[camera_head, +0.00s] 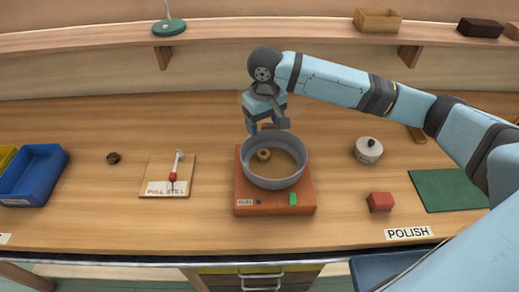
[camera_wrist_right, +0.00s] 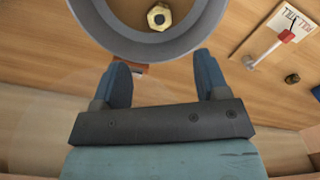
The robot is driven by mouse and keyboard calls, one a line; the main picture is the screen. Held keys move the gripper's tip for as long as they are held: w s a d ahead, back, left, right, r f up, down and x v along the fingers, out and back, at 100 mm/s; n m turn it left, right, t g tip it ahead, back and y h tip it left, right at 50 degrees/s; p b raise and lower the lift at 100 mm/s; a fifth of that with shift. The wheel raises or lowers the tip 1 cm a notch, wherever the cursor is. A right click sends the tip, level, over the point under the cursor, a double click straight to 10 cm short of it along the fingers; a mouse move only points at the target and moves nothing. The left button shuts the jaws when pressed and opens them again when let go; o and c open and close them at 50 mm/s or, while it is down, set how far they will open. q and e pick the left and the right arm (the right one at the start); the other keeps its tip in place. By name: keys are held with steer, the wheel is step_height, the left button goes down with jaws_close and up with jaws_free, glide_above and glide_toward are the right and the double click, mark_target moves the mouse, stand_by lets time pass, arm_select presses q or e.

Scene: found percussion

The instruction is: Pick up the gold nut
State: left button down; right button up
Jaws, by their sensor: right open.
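The gold nut (camera_head: 263,155) lies inside a round grey pan (camera_head: 272,181), towards its back left, on an orange-brown base (camera_head: 245,208). In the right wrist view the gold nut (camera_wrist_right: 159,17) shows near the top edge, within the pan's grey rim (camera_wrist_right: 185,45). My right gripper (camera_head: 266,128) is above the back edge of the pan. In the right wrist view its two fingers (camera_wrist_right: 163,80) are spread with nothing between them, and the nut is beyond the fingertips. My left gripper is not in view.
A board with a red-tipped striker (camera_head: 173,176) and a dark nut (camera_head: 113,158) lie to the left, with a blue bin (camera_head: 35,172) beyond. A lidded pot (camera_head: 368,150), red block (camera_head: 380,202) and green mat (camera_head: 448,190) are to the right. A shelf (camera_head: 220,34) runs behind.

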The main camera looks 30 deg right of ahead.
glide_above(265, 154)
step_height(265, 154, down, 6)
steer(key=shift+s+a+r, duration=0.1)
steer(key=shift+f+p, duration=0.3)
steer(key=shift+f, duration=2.6)
steer(key=c, duration=1.1)
steer(key=shift+r, duration=0.15)
